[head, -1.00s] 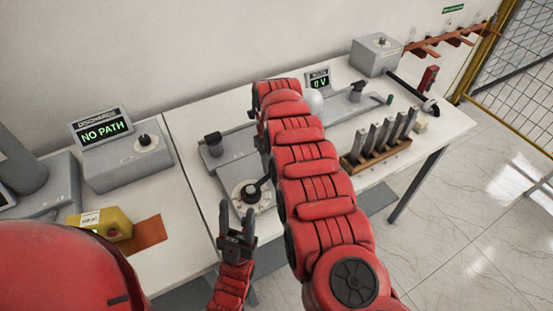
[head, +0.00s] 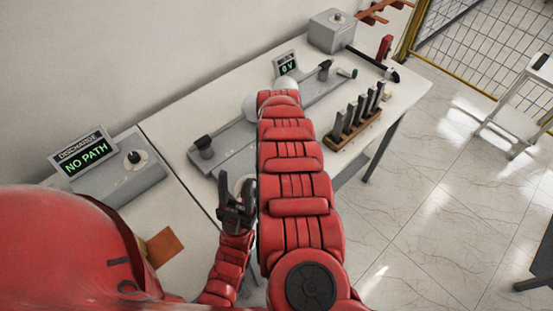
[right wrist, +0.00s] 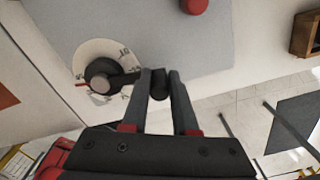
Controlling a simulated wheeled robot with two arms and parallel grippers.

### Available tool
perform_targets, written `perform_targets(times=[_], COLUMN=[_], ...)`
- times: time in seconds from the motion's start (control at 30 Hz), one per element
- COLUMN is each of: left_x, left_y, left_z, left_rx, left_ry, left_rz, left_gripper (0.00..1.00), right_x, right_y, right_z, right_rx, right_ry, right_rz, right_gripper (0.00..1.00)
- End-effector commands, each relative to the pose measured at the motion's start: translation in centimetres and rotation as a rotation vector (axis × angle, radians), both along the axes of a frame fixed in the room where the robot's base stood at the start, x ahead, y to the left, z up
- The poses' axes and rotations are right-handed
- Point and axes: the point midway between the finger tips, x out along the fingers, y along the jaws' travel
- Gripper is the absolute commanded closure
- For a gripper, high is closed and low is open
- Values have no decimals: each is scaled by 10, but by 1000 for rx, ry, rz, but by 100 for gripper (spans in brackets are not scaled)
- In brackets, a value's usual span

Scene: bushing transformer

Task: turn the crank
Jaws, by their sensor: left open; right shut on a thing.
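In the right wrist view, the crank (right wrist: 104,76) is a dark round hub with a short arm. It sits on a white marked dial (right wrist: 92,55) on a grey panel. My right gripper (right wrist: 160,77) is shut on the dark knob at the end of the crank arm, to the right of the hub. In the head view, my right arm hides that gripper and the crank. Only a pale edge of the dial shows beside my left gripper. My left gripper (head: 236,204) is open and empty, its fingers pointing up near the table's front edge.
A grey box with a "NO PATH" display (head: 87,157) stands at the left. A "0 V" display (head: 288,67) and a grey box (head: 332,33) are at the back. A wooden rack (head: 352,130) of several dark pieces stands right of my arm. Floor at right is open before a stool (head: 520,105).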

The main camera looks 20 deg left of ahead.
Motion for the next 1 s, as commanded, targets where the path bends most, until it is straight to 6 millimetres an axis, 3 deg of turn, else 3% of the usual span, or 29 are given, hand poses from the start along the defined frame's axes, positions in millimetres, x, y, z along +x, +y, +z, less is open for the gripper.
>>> perform_targets(times=[0.33, 0.87, 0.9, 1.0], left_x=[0, 0, 0, 0], left_y=[0, 0, 0, 0], left_z=[7, 8, 7, 8], left_rx=[0, 0, 0, 0], left_ry=[0, 0, 0, 0], left_rz=[0, 0, 0, 0], left_gripper=[50, 50, 50, 50], right_x=[-10, -10, -10, -10], right_y=[-6, -7, -7, -7], right_z=[-1, -1, -1, -1], right_rx=[1, 2, 2, 2], right_ry=[6, 4, 4, 3], right_rz=[-119, -140, -140, -140], right_gripper=[100, 100, 68, 50])
